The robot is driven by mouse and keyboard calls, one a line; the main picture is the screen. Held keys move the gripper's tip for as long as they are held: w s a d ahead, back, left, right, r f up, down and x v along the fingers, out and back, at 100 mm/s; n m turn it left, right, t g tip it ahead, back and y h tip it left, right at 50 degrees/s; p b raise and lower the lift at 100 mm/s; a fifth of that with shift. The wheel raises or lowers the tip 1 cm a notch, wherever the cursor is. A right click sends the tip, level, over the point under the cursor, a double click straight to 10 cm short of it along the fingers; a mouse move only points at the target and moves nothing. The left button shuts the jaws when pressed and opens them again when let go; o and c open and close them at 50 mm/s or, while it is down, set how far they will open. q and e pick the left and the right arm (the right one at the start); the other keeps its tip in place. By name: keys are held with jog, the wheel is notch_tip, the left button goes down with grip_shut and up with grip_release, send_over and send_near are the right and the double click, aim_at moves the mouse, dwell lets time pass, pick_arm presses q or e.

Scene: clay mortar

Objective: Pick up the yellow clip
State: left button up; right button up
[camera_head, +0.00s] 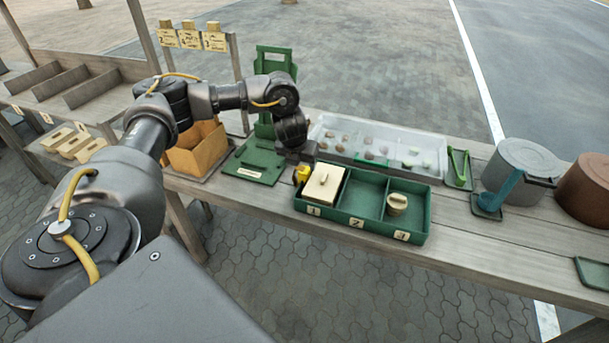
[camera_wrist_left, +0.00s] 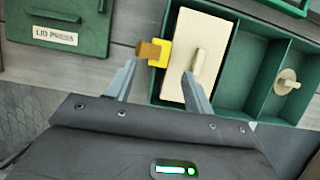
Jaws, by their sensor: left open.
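The yellow clip (camera_head: 302,173) is a small block at the left end of the green three-part tray (camera_head: 365,222), beside the cream lid (camera_head: 326,184) over compartment 1. In the left wrist view the clip (camera_wrist_left: 163,53) sits at the tray's left wall, with a brown end pointing left. My left gripper (camera_wrist_left: 158,70) is open and empty, its fingers pointing toward the clip. The clip shows just beyond the fingertips, between their lines; I cannot tell the height gap. In the head view the gripper (camera_head: 299,158) hangs just above the clip and partly hides that area. My right gripper is not seen.
Compartment 2 is empty; compartment 3 holds a round cream piece (camera_head: 397,203). A green lid press (camera_head: 257,163) stands left of the tray. A clear tray (camera_head: 430,150) with small lumps lies behind. Grey (camera_head: 522,160) and brown (camera_head: 590,190) pots stand right.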

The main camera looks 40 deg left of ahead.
aim_at(304, 170)
pick_arm(q)
jog(key=shift+w+p+x, duration=0.2)
jog(key=shift+p+x, duration=0.3)
jog(key=shift+x, duration=2.35)
jog(key=shift+a+r, duration=0.15)
jog(key=shift+c, duration=0.4)
jog(key=c, duration=0.9)
